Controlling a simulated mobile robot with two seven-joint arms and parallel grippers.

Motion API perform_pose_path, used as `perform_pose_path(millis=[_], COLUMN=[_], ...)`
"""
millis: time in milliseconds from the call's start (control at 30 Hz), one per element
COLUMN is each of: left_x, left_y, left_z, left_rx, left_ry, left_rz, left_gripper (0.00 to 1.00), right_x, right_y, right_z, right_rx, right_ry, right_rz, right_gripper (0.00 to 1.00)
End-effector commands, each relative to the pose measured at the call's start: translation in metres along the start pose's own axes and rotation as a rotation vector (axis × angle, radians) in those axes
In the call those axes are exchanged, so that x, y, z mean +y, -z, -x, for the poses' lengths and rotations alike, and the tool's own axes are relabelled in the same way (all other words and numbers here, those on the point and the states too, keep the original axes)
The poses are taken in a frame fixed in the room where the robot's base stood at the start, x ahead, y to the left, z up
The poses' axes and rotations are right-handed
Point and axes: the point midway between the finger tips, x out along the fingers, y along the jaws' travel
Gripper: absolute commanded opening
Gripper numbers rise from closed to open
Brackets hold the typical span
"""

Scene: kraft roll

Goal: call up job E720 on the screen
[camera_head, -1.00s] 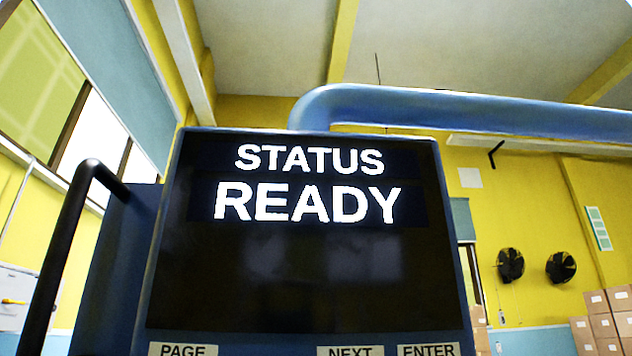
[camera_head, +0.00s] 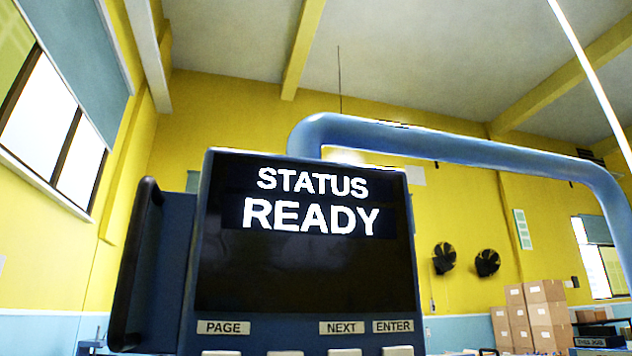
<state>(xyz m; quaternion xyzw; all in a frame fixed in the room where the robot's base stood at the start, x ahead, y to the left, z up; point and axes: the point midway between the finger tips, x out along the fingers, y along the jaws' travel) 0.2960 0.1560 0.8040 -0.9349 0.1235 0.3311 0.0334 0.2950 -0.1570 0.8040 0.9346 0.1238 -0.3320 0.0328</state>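The screen (camera_head: 305,270) is a dark panel in a blue housing, slightly left of centre in the head view. It reads "STATUS" over "READY" in white letters, and the rest of it is black. Below it are labels PAGE (camera_head: 223,328), NEXT (camera_head: 344,328) and ENTER (camera_head: 393,326). Several pale buttons (camera_head: 344,352) show under the labels, cut off by the bottom edge of the picture. No job number shows on the screen. Neither of my grippers is in view.
A black handle (camera_head: 135,265) stands at the housing's left side. A thick blue pipe (camera_head: 450,148) arches from behind the screen to the right. Stacked cardboard boxes (camera_head: 548,315) and two dark wall fans (camera_head: 465,260) are at the back right.

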Motion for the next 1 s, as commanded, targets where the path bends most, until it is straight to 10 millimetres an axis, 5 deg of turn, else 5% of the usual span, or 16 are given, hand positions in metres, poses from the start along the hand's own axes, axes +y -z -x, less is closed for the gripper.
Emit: perform_pose_path(millis=[200, 633, 1000], left_x=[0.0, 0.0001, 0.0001], left_y=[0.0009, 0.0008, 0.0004], left_z=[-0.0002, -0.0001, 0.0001], left_rx=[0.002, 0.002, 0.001], left_ry=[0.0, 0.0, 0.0], left_rz=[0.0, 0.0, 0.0], left_gripper=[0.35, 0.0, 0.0], right_x=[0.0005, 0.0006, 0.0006], right_y=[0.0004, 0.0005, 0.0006], right_z=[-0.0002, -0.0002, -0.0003], right_rx=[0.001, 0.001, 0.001], right_ry=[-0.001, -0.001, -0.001], right_rz=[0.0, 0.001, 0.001], right_gripper=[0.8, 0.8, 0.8])
